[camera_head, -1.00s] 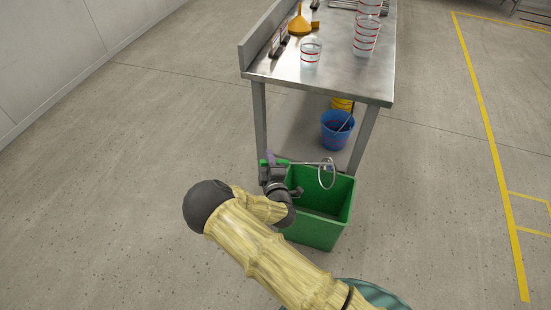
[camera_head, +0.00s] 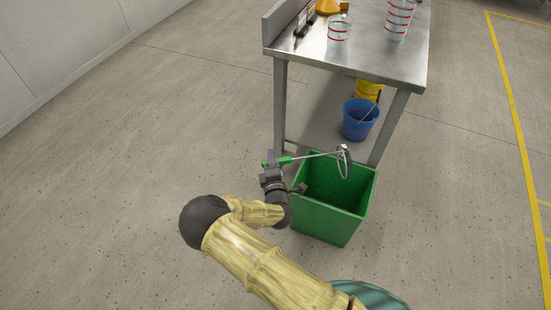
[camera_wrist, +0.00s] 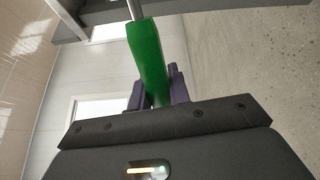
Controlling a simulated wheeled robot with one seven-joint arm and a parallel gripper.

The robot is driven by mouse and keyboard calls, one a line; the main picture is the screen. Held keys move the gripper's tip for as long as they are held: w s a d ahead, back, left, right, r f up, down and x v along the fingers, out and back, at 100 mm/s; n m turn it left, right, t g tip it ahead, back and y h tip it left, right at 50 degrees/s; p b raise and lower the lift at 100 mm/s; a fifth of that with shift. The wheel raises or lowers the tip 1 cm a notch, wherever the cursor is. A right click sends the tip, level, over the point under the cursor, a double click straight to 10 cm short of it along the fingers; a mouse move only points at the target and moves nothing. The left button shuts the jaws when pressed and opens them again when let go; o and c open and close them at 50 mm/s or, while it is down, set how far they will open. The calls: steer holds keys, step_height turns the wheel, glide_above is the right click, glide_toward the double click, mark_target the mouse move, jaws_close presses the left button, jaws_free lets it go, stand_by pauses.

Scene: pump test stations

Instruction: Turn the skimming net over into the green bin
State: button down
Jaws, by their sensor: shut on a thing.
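My gripper (camera_head: 271,161) is shut on the green handle of the skimming net (camera_head: 280,161). The net's thin metal rod reaches right from the handle to a round hoop over the open mouth of the green bin (camera_head: 330,226). The hoop shows as a narrow loop, tilted well up from flat. Whether anything is in the net cannot be told. The bin stands on the floor, and its visible inside looks empty. In the wrist view, the green handle (camera_wrist: 147,62) sits between the purple fingers (camera_wrist: 157,92) of my gripper, and the hoop is out of frame.
The floor on the left is clear.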

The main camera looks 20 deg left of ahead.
steer(key=r+p, duration=0.2)
steer(key=shift+d+m+p, duration=0.2)
steer(key=shift+m+p, duration=0.15)
steer(key=shift+m, duration=0.05)
stand_by(0.5)
steer(key=w+d+r+m+p, duration=0.1)
steer(key=d+r+m+p, duration=0.2)
steer(key=r+p, duration=0.2)
steer(key=shift+w+r+p, duration=0.3)
steer(key=shift+w+r, duration=0.1)
steer(key=shift+d, duration=0.1)
